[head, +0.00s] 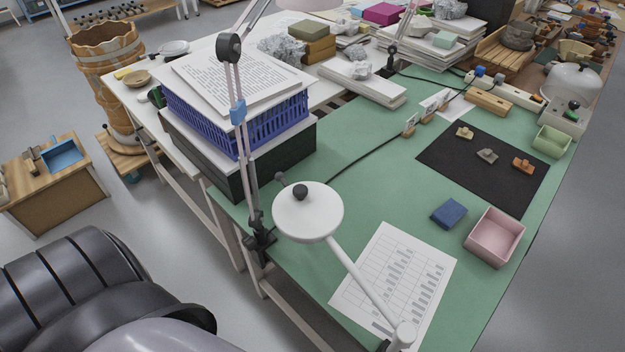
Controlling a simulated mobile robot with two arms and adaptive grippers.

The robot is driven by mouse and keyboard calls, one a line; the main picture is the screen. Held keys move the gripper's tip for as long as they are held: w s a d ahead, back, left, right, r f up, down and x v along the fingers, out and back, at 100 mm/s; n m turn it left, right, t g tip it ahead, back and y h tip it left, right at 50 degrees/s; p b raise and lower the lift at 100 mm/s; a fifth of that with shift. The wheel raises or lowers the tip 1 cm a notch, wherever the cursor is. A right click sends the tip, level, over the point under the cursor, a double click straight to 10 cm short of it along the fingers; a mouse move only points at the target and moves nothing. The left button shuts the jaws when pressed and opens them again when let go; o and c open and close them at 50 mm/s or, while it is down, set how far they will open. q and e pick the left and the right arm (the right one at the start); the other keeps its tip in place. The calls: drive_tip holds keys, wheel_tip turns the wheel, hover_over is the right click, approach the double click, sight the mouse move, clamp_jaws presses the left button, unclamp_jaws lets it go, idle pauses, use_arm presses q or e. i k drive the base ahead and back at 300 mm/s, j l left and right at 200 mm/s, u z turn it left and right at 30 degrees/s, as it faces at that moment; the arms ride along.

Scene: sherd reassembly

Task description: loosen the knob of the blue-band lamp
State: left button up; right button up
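The blue-band lamp is clamped to the table's left edge by a dark clamp (260,243). Its thin grey arm rises steeply and carries a blue band (238,112). A dark round knob (229,47) sits at the elbow joint above the band. From there the upper arm goes up and right and leaves the top of the view, near a pale shade (283,4) that is only partly shown. Neither of my grippers is in view. I cannot tell whether the knob is tight or loose.
A second lamp with a white round head (308,212) stands in front. A blue basket (240,122) with papers is close behind the blue-band arm. Black mat (450,165), pink box (495,237) and printed sheet (385,290) lie on the green tabletop (365,195). Floor at left is partly free.

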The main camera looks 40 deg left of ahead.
sight(249, 242)
drive_tip(key=j+z, duration=0.25)
drive_tip(key=z, duration=0.2)
drive_tip(key=k+j+z, duration=0.1)
drive_tip(key=j+z, duration=0.15)
drive_tip(key=z, duration=0.2)
drive_tip(key=k+j+z, duration=0.1)
drive_tip(key=j+z, duration=0.15)
drive_tip(key=z, duration=0.2)
drive_tip(key=k+j+z, duration=0.1)
drive_tip(key=z, duration=0.35)
drive_tip(key=k+j+z, duration=0.2)
drive_tip(key=z, duration=0.2)
